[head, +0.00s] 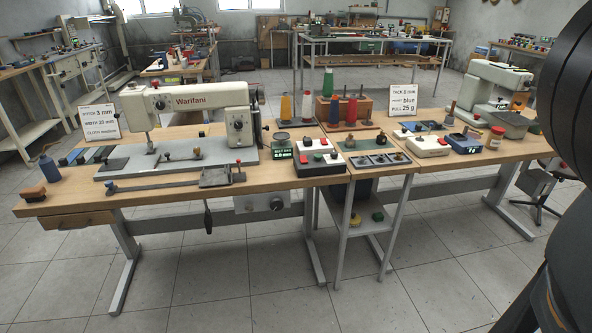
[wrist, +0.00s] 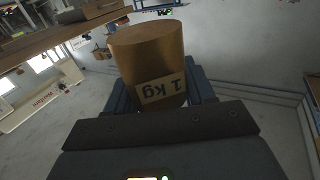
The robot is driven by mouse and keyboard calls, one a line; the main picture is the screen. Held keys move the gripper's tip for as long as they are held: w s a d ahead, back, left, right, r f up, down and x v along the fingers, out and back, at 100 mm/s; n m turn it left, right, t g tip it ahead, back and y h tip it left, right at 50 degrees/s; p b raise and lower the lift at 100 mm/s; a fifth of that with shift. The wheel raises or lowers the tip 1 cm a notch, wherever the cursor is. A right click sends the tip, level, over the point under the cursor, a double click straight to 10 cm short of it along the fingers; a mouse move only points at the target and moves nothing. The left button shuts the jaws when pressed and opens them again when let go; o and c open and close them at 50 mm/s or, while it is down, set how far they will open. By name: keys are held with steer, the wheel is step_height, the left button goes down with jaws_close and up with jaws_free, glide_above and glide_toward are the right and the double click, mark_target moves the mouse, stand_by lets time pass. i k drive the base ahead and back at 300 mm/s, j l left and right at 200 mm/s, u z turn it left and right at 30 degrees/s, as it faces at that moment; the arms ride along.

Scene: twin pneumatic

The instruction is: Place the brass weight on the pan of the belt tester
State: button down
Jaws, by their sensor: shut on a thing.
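The brass weight (wrist: 148,58) is a cylinder with a "1 kg" label, seen large in the wrist view. My gripper (wrist: 161,94) is shut on it, with a blue-grey finger on each side. In the head view a small dark device with a green display and a round pan on top, which looks like the belt tester (head: 282,150), stands on the bench right of the sewing machine. Its pan (head: 281,136) looks empty. The gripper and weight are not in the head view.
The white sewing machine (head: 195,105) stands left of the tester. A switch box (head: 318,158) is close on its right, and thread cones (head: 307,105) stand behind. The workbench (head: 150,200) has a small lower shelf stand (head: 372,212) at its middle. The floor in front is clear.

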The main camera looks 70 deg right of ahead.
mark_target(281, 136)
steer(key=z, duration=1.3)
